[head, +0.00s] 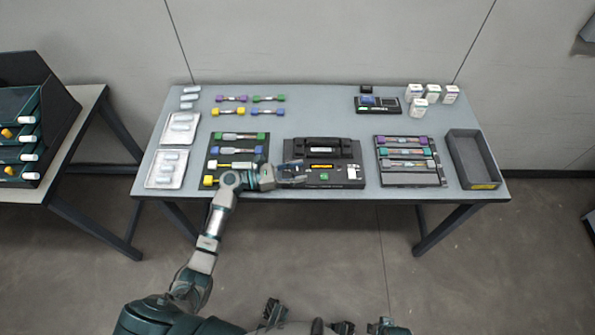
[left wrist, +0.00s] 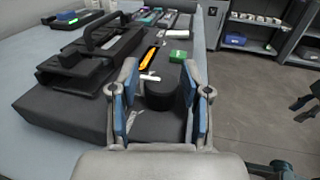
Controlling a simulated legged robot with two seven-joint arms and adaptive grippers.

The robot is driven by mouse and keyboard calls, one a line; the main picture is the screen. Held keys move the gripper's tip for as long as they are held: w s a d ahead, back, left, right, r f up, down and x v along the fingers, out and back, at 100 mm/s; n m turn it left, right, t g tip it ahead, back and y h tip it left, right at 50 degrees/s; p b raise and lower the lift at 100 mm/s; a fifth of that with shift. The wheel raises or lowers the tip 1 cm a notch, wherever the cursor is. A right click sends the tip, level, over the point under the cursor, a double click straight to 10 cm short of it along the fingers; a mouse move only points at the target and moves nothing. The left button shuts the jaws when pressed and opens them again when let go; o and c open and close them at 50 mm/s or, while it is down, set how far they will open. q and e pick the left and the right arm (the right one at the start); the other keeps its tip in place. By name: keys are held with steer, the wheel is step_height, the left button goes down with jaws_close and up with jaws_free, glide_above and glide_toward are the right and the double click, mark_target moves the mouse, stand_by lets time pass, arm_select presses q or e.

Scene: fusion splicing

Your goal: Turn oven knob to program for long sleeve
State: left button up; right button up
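The dark oven unit (head: 318,149) with a raised handle stands at the table's front middle; its body also fills the left of the left wrist view (left wrist: 50,107). A round black knob (left wrist: 160,96) sits on its top near a white mark (left wrist: 150,77), an orange display (left wrist: 151,57) and a green patch (left wrist: 178,56). My left gripper (head: 292,174) is over the unit's left front and hides the knob in the head view. In the left wrist view its two blue-padded fingers (left wrist: 159,88) are apart, one on each side of the knob. Contact cannot be told. My right gripper is not clearly recognisable.
A dark tray of coloured-end sleeves (head: 237,150) lies left of the unit, partly under my left arm. Another sleeve tray (head: 410,171) and an empty dark bin (head: 459,143) are to the right. White boxes (head: 417,107) stand behind. The table's front edge is close.

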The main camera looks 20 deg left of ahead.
mark_target(297, 171)
stand_by(0.3)
arm_select(q)
step_height(297, 171, up, 10)
steer(key=shift+f, duration=0.1)
stand_by(0.3)
stand_by(0.4)
